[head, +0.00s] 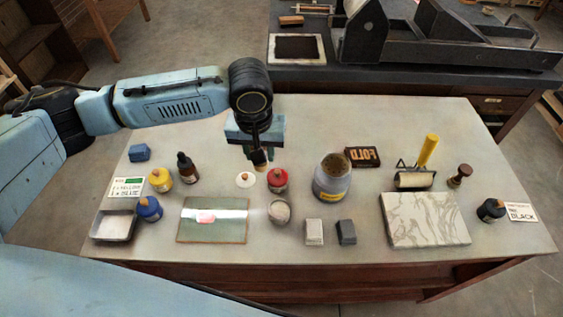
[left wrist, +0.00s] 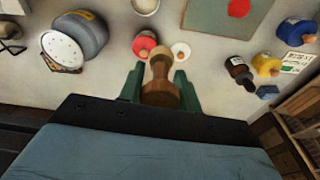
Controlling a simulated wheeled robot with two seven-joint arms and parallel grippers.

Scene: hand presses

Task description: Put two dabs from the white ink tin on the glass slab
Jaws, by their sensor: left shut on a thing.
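My left gripper (head: 258,150) is shut on a wooden turned-handle dabber (left wrist: 160,80) and holds it above the table, over the back middle. The dabber's lower end (head: 259,161) hangs down behind the red tin. An open round tin with whitish contents (head: 279,211), apparently the white ink tin, stands right of the glass slab; it also shows at the top of the left wrist view (left wrist: 145,5). A white disc with a small knob (head: 245,180), apparently its lid, lies on the table. The glass slab (head: 225,232) bears one reddish patch (head: 206,217). My right gripper is out of view.
A red tin (head: 278,180) stands just right of the disc. Yellow (head: 160,180) and blue (head: 149,209) tins and a brown dropper bottle (head: 187,168) stand left. A grey jar (head: 331,180), grey blocks (head: 314,232) and a marbled slab (head: 425,220) stand right.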

